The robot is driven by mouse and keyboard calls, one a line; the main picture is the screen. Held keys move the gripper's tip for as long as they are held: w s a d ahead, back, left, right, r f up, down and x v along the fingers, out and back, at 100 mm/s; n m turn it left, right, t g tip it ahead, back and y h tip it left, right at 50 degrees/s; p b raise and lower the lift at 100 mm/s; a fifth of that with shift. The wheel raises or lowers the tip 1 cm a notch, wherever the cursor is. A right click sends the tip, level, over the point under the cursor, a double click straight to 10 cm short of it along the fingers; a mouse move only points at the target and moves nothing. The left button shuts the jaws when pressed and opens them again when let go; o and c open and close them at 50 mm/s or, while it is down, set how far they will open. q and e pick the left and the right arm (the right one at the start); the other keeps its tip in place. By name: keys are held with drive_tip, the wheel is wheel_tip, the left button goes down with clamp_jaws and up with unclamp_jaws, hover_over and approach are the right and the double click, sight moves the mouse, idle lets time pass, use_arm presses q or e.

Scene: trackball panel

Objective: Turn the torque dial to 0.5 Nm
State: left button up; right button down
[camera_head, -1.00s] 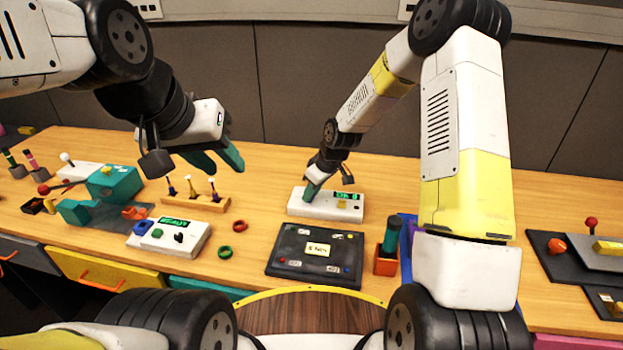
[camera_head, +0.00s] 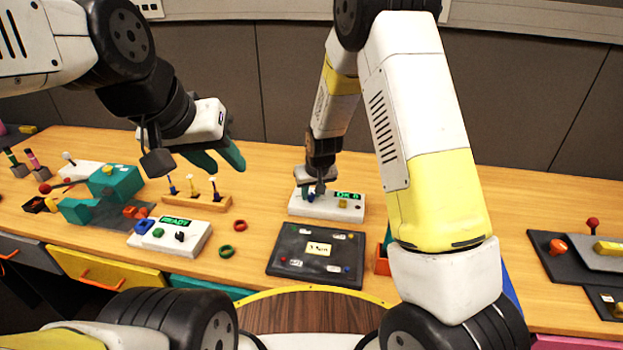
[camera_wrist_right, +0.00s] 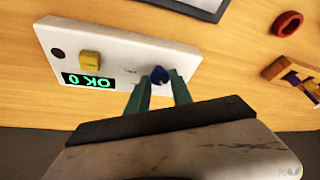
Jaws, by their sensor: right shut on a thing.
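A white box (camera_head: 325,206) stands at the middle of the table, with a green-lit display (camera_head: 348,196) and a yellow knob (camera_head: 343,204). In the right wrist view, its display (camera_wrist_right: 87,80) appears upside down and seems to read "OK 0". My right gripper (camera_head: 318,191) points down at the box's left part. The wrist view shows its teal fingers (camera_wrist_right: 160,88) shut around a small dark-blue dial (camera_wrist_right: 159,75), which they partly hide. My left gripper (camera_head: 226,160) hangs empty above the table at left, its teal fingers apart.
A black panel (camera_head: 280,264) with a yellowish card (camera_head: 319,249) lies in front of the box. A second white box (camera_head: 190,240) with a green display stands at left, near red and green rings (camera_head: 240,254). A wooden rack (camera_head: 190,203) stands behind it.

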idle(0.4)
drive_tip(key=c, duration=1.1)
unclamp_jaws()
drive_tip(key=shift+c, duration=0.2)
drive_tip(key=shift+r, duration=0.1)
drive_tip(key=a+v, duration=0.1)
drive_tip(key=v, duration=0.6)
drive_tip(key=shift+d+r, duration=0.3)
drive_tip(key=shift+d, duration=0.25)
drive_tip(key=shift+s, duration=0.15)
